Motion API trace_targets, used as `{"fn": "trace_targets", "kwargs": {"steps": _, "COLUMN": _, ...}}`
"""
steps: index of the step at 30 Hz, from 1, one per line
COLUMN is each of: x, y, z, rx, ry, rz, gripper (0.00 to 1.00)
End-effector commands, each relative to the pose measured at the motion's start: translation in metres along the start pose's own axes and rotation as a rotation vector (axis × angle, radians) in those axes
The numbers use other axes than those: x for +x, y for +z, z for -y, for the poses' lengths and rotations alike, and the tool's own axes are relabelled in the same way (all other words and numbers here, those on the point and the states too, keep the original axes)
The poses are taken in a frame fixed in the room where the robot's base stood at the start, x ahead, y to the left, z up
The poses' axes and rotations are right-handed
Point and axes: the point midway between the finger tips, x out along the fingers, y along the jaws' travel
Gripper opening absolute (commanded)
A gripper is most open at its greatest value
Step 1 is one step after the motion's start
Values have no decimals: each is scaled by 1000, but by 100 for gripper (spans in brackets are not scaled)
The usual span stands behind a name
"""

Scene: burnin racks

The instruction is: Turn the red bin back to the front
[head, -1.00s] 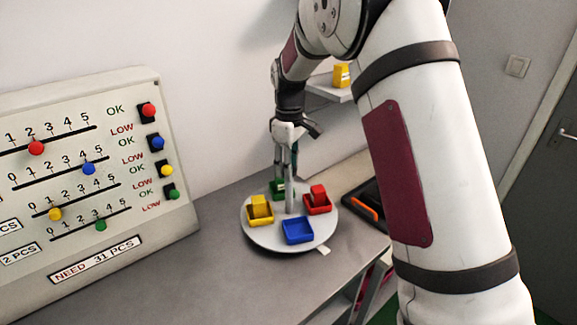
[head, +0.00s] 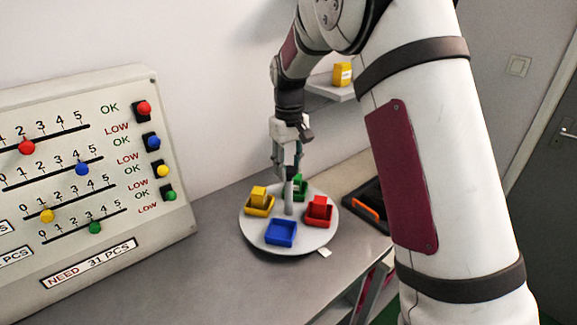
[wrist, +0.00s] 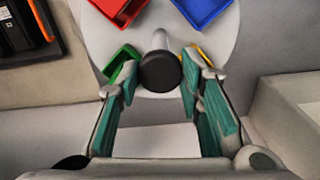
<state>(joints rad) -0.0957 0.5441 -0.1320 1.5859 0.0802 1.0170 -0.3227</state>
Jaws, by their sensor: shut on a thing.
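The red bin (head: 319,222) holds a red block and sits on the right side of the round grey turntable (head: 252,228). The blue bin (head: 281,236) is at the front and looks empty. The yellow bin (head: 259,210) with a yellow block is at the left, and the green bin (head: 300,193) is at the back. A post with a dark round knob (wrist: 160,72) rises from the turntable's middle. My gripper (head: 288,178) is above the turntable; its teal-padded fingers (wrist: 160,82) are closed in on the knob. The wrist view cuts off the red bin (wrist: 118,10).
A panel with coloured sliders (head: 80,180) stands at the left. A dark tray with an orange edge (head: 366,207) lies right of the turntable. A small pale tab (head: 324,253) is by the turntable's front right edge. The counter's front left is clear.

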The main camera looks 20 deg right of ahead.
Motion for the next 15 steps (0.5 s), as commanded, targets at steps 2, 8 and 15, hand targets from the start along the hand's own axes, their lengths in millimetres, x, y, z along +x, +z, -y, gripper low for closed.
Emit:
{"fn": "trace_targets", "kwargs": {"steps": 2, "x": 0, "y": 0, "z": 1, "rx": 36, "ry": -1, "rz": 1, "gripper": 0}}
{"fn": "trace_targets", "kwargs": {"steps": 8, "x": 0, "y": 0, "z": 0, "rx": 136, "ry": 0, "rz": 1, "gripper": 0}}
{"fn": "trace_targets", "kwargs": {"steps": 15, "x": 0, "y": 0, "z": 0, "rx": 257, "ry": 0, "rz": 1, "gripper": 0}}
